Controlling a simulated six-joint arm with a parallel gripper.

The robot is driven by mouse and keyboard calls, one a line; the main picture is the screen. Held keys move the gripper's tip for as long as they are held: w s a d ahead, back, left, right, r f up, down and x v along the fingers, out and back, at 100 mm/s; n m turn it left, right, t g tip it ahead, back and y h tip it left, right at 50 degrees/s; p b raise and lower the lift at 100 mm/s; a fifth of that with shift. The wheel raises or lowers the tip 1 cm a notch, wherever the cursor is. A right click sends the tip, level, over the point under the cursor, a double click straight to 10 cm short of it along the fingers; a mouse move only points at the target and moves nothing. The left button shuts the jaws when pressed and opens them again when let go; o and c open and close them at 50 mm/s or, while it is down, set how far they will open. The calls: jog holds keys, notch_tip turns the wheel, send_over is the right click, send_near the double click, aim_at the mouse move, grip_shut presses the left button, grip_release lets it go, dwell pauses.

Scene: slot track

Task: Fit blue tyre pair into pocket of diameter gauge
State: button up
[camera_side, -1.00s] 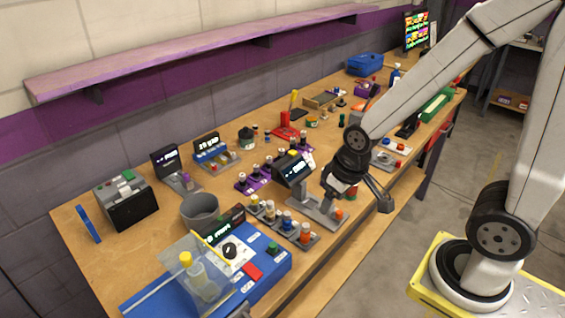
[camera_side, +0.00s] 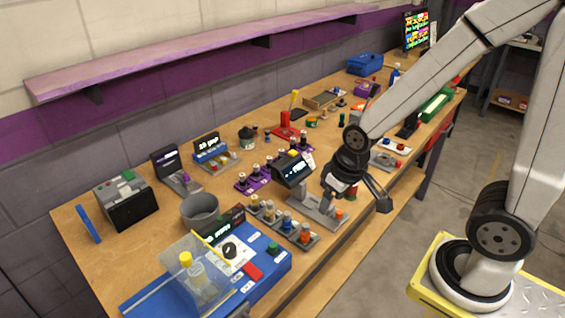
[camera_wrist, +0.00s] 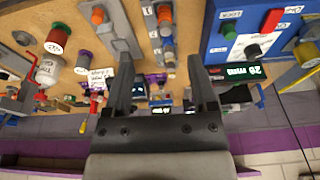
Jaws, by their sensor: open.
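A blue piece (camera_side: 287,221), which may be the blue tyre pair, stands in a grey rack (camera_side: 306,240) of several coloured pieces at the bench front. A blue piece also shows in the wrist view (camera_wrist: 168,46). A black display on a grey base plate (camera_side: 312,206) stands just behind and right of the rack; I cannot tell whether it is the diameter gauge. The plate carries an orange piece at its front end. My gripper (camera_side: 358,196) is right of this plate, above the bench front.
A blue control panel (camera_side: 262,275) with a clear cover stands at the near left. A grey cup (camera_side: 200,210) and a purple rack (camera_side: 250,183) stand behind the grey rack. Several small items lie toward the far end. The bench front edge runs below my gripper.

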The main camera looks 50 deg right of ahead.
jog(key=w+m, duration=0.2)
jog(key=m, duration=0.1)
jog(key=m+g, duration=0.3)
jog(key=m, duration=1.5)
send_over(287, 213)
jog(key=shift+s+f, duration=0.1)
jog(key=shift+f, duration=2.75)
jog(key=shift+f, duration=0.1)
jog(key=shift+f, duration=1.2)
jog(key=shift+d+f, duration=0.1)
jog(key=shift+f, duration=2.5)
grip_shut()
